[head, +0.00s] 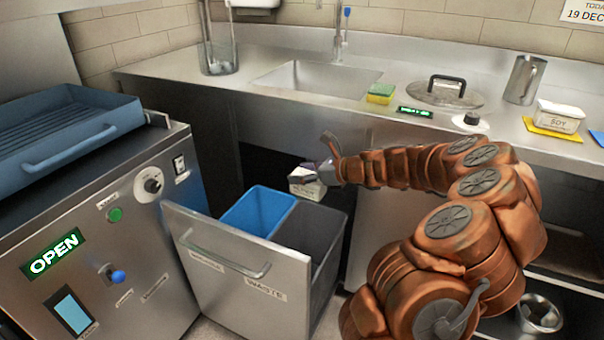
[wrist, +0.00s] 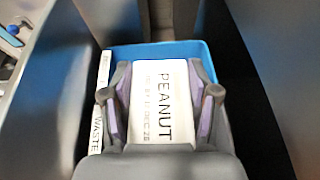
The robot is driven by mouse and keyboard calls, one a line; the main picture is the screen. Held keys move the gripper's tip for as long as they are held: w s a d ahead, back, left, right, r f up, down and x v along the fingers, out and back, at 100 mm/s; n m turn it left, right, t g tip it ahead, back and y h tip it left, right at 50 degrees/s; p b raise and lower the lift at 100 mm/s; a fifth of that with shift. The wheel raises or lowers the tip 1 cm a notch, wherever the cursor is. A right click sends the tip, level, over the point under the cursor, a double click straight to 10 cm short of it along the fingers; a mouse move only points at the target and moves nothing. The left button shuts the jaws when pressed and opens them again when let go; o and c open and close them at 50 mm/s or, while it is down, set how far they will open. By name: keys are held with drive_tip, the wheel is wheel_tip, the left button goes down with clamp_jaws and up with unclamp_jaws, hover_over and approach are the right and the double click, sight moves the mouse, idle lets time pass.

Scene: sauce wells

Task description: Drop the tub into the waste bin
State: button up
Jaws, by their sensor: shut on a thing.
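My gripper (head: 318,174) is shut on a white tub (head: 305,184) and holds it up over the pulled-out bin drawer. In the wrist view the tub (wrist: 160,100) sits between both fingers, its label reading PEANUT and a date. The drawer holds a blue bin (head: 252,209) on the left and a grey bin (head: 318,232) on the right. The drawer front reads WASTE below the grey bin. In the wrist view the blue bin (wrist: 200,50) shows beyond the tub; the gripper hides most of the grey one.
The drawer front (head: 215,262) stands out beside a steel machine (head: 110,220) with an OPEN sign. The counter behind holds a sink (head: 318,78), a sponge (head: 381,93), a lid (head: 446,95), a pitcher (head: 524,80) and a SOY tub (head: 560,115).

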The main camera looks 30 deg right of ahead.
drive_tip(key=o, duration=1.5)
drive_tip(key=v, duration=1.2)
